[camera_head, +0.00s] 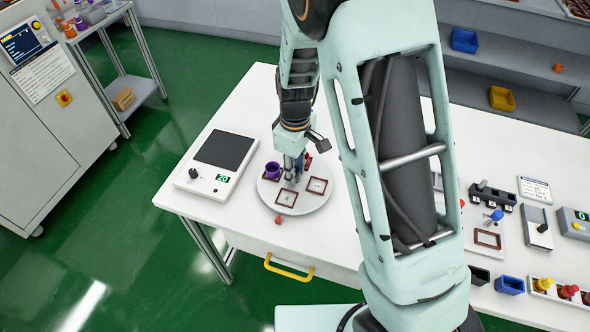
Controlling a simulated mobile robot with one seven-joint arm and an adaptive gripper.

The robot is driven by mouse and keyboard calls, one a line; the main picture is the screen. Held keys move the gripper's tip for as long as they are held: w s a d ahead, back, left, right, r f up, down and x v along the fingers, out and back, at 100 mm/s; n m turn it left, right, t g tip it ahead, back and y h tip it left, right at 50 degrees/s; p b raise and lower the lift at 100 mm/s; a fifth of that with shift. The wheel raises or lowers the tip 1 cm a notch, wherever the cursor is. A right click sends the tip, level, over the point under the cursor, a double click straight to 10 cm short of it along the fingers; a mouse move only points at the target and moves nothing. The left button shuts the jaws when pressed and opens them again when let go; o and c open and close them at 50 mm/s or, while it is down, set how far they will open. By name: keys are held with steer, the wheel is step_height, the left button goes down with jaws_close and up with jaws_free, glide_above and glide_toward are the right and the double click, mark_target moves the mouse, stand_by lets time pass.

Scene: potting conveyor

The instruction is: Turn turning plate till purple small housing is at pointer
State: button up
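The round white turning plate (311,203) lies on the white table, below my gripper. The purple small housing (272,171) stands on its left part. Dark red square frames (286,198) lie on the front and right parts of the plate. A small red pointer (278,220) is on the table at the plate's front edge, apart from the purple housing. My gripper (292,181) points down over the middle of the plate, right of the purple housing. Its fingertips are small and partly hidden, so I cannot tell whether they are open or touch anything. A red and blue part (307,160) shows behind it.
A scale-like device (224,150) with a dark top and green display stands left of the plate. My arm hides the table's middle. Switch boxes, a blue bin (509,285) and coloured knobs fill the right side. The table's front edge is close to the pointer.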

jaws_close()
steer(key=shift+n+b, duration=0.55)
steer(key=shift+n, duration=0.05)
steer(key=shift+n+b, duration=0.6)
steer(key=shift+n, duration=0.6)
steer(key=shift+w+r+n, duration=0.1)
steer(key=shift+n, duration=2.1)
steer(key=shift+n+p, duration=0.75)
steer(key=shift+n, duration=1.85)
steer(key=shift+n+p, duration=1.15)
steer(key=shift+n, duration=0.65)
steer(key=shift+n+p, duration=0.4)
steer(key=shift+n, duration=0.2)
